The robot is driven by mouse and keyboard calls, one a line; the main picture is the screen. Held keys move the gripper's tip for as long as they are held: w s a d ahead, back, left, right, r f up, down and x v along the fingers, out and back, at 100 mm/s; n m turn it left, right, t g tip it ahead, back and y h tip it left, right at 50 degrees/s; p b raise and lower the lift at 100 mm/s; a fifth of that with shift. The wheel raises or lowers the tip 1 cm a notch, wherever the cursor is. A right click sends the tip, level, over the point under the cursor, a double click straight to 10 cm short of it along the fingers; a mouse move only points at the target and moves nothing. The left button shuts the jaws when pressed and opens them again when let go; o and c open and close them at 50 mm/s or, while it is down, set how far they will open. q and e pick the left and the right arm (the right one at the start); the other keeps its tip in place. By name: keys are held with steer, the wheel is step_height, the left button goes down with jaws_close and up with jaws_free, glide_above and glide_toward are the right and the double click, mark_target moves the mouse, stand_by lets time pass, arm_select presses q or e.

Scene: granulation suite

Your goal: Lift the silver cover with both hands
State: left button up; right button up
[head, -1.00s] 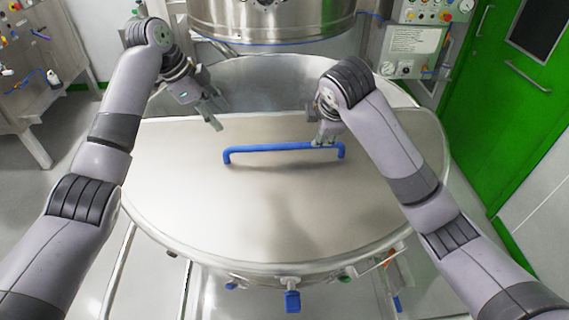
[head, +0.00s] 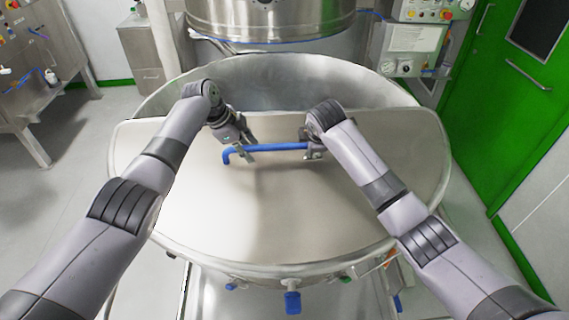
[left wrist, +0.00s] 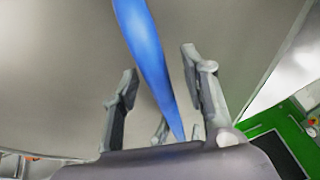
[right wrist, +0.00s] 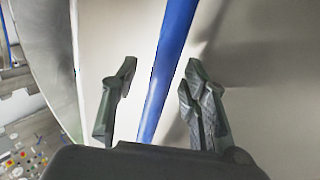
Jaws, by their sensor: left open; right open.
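The silver cover (head: 300,215) is a flat half-round metal lid lying on the front of a large round steel bowl. A blue bar handle (head: 280,147) stands on it near its straight back edge. My left gripper (head: 246,148) is open at the handle's left part; in the left wrist view the blue handle (left wrist: 146,50) runs between its spread fingers. My right gripper (head: 312,150) is at the handle's right part; in the right wrist view the handle (right wrist: 170,65) passes between its open fingers. Neither gripper is closed on it. The handle's right end is hidden by my right gripper.
The steel bowl (head: 270,82) is open behind the cover's straight edge. A steel vessel (head: 270,18) hangs above the back. A control panel (head: 415,40) and a green door (head: 520,100) stand to the right. A steel bench (head: 40,90) is at the left.

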arm_select(q)
steer(key=shift+f, duration=0.25)
arm_select(e)
steer(key=shift+w+f, duration=0.15)
steer(key=shift+f, duration=0.05)
arm_select(q)
jaws_close()
arm_select(e)
jaws_close()
stand_by(0.4)
arm_select(q)
steer(key=shift+w+r, duration=0.15)
steer(key=shift+r, duration=0.15)
arm_select(e)
steer(key=shift+w+r, duration=0.1)
steer(key=shift+r, duration=0.2)
